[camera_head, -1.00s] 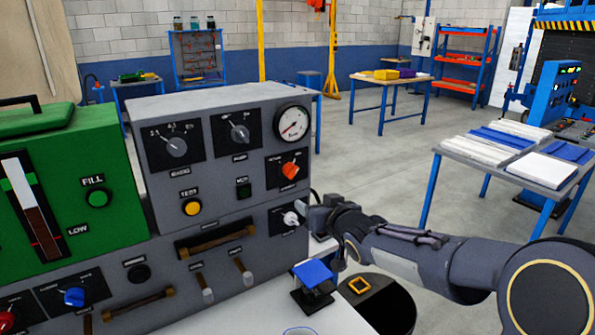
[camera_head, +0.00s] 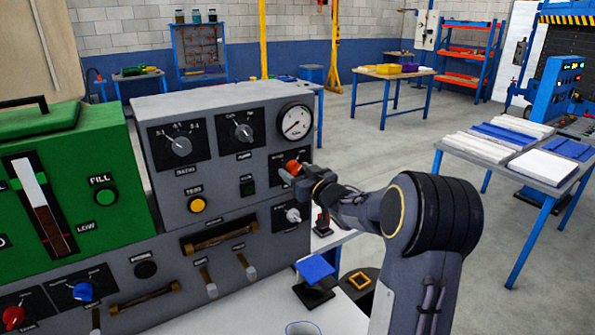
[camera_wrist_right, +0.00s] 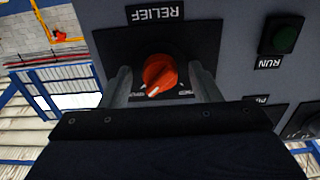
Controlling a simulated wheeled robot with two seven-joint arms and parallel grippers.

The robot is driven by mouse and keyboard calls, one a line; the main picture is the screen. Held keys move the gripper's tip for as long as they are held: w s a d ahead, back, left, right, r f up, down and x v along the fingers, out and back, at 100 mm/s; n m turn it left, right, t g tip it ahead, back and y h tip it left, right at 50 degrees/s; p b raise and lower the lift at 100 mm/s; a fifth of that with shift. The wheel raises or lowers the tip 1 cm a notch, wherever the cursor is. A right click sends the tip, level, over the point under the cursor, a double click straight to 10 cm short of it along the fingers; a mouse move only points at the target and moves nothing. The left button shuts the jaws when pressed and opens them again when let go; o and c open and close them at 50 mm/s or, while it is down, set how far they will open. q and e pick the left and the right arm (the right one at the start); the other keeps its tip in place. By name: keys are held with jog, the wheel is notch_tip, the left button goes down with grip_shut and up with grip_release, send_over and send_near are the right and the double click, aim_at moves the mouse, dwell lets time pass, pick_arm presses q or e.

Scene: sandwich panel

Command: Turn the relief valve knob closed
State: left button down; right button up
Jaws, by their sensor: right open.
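The relief valve knob is a round orange knob (camera_head: 292,166) on a dark plate at the right end of the grey panel, below the gauge. In the right wrist view the knob (camera_wrist_right: 160,72) sits under an upside-down RELIEF label, and its white pointer mark points toward the lower left of the picture. My right gripper (camera_head: 289,174) is at this knob. Its fingers are open, one on each side of the knob, with gaps showing between fingers and knob. The small position labels are too blurred to read. My left gripper is not in view.
A white knob (camera_head: 293,215) sits on the plate below, and a green RUN button (camera_wrist_right: 285,38) is beside the relief plate. The pressure gauge (camera_head: 294,123) is just above. A blue-topped block (camera_head: 315,268) stands on the bench under my right arm.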

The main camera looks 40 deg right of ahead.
jog(key=c, duration=1)
jog(key=shift+d+n+b, duration=0.1)
jog(key=shift+n+b, duration=5.65)
jog(key=shift+n, duration=3.35)
jog(key=o, duration=1)
jog(key=shift+r, duration=0.1)
